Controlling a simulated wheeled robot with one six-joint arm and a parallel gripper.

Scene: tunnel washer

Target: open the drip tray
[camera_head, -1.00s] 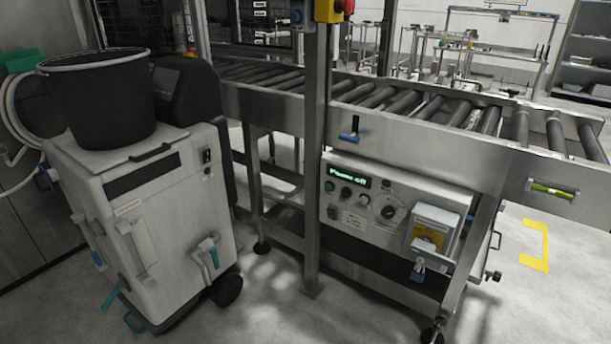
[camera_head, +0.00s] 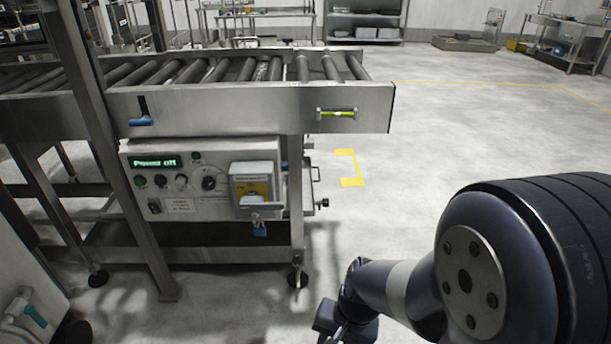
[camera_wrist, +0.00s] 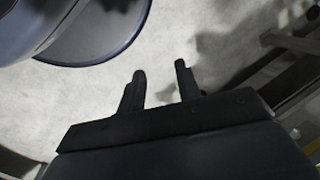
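I cannot pick out the drip tray for certain. In the head view, a dark flat panel (camera_head: 200,238) lies low under the control box, and a small metal part with a black knob (camera_head: 322,204) sticks out at the frame's right side. Either may belong to the tray, but I cannot tell. My gripper shows in the wrist view (camera_wrist: 160,72) with two dark fingers apart and nothing between them, above bare floor. In the head view my arm reaches in from the right, its end cut off at the bottom edge, apart from the machine.
The roller conveyor (camera_head: 240,110) runs over the control box (camera_head: 160,180), which has a lit display and a padlocked switch (camera_head: 258,190). A steel post (camera_head: 105,150) stands at left. A white cart (camera_head: 20,290) is at lower left. Floor on the right is clear, with yellow marking (camera_head: 350,168).

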